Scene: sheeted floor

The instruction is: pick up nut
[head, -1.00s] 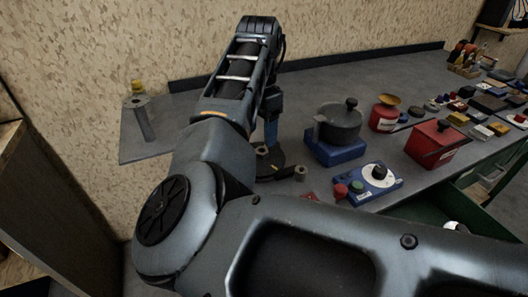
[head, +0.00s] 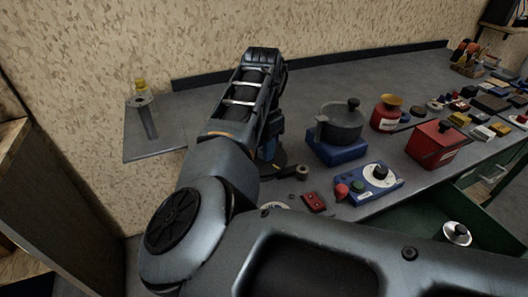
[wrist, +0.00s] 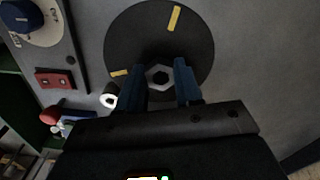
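A grey hex nut (wrist: 158,77) with a dark hole lies over a round black disc (wrist: 150,35) marked with yellow strips in the wrist view. My gripper (wrist: 159,66) is open, with one blue finger on each side of the nut. Gaps show between the nut and both fingers; I cannot tell how far above the disc the fingertips are. In the head view my arm hides the nut and most of the disc; part of the blue gripper (head: 271,145) shows.
A small ring-shaped piece (head: 302,172) stands right of the disc. A red block (head: 314,202), a blue control box (head: 368,184) and a dark pot (head: 340,123) on a blue base are close by. Open bench lies behind; a green drawer is in front.

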